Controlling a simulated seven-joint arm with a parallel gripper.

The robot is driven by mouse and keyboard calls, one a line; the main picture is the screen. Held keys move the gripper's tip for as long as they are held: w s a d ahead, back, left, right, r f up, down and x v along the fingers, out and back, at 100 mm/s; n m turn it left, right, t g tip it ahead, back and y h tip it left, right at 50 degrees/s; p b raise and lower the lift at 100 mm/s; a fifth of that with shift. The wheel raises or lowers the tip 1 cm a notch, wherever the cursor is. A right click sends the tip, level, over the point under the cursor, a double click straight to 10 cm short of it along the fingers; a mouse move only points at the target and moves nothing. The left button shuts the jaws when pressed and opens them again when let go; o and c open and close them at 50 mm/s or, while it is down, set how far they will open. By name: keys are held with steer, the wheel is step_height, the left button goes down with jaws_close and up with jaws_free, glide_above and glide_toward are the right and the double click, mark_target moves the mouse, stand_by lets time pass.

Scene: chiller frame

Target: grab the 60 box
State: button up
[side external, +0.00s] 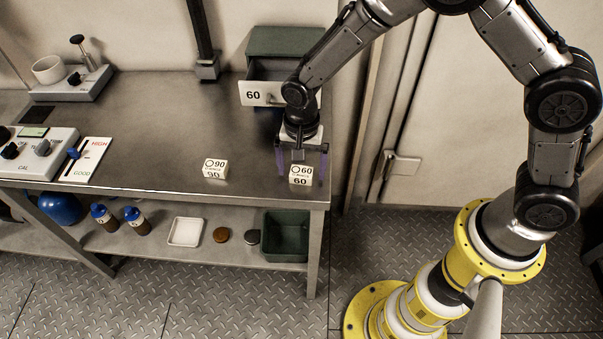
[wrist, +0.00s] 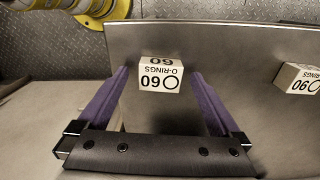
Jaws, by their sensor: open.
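The 60 box (side external: 300,175) is a small white box marked 60. It sits on the metal table near its right front corner. It also shows in the wrist view (wrist: 161,75), marked O-RINGS and 60. My gripper (side external: 301,180) is open above the box, with its purple fingers on either side of it. In the wrist view the fingers of my gripper (wrist: 160,82) spread left and right of the box, with gaps at both sides. I cannot tell how far the fingertips are above the tabletop.
A similar 90 box (side external: 215,168) stands to the left on the table (side external: 150,130), also at the right edge of the wrist view (wrist: 299,78). A green cabinet with an open drawer (side external: 258,95) marked 60 stands behind my gripper. The table's front edge is close by.

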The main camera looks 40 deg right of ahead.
steer(key=c, duration=1.4)
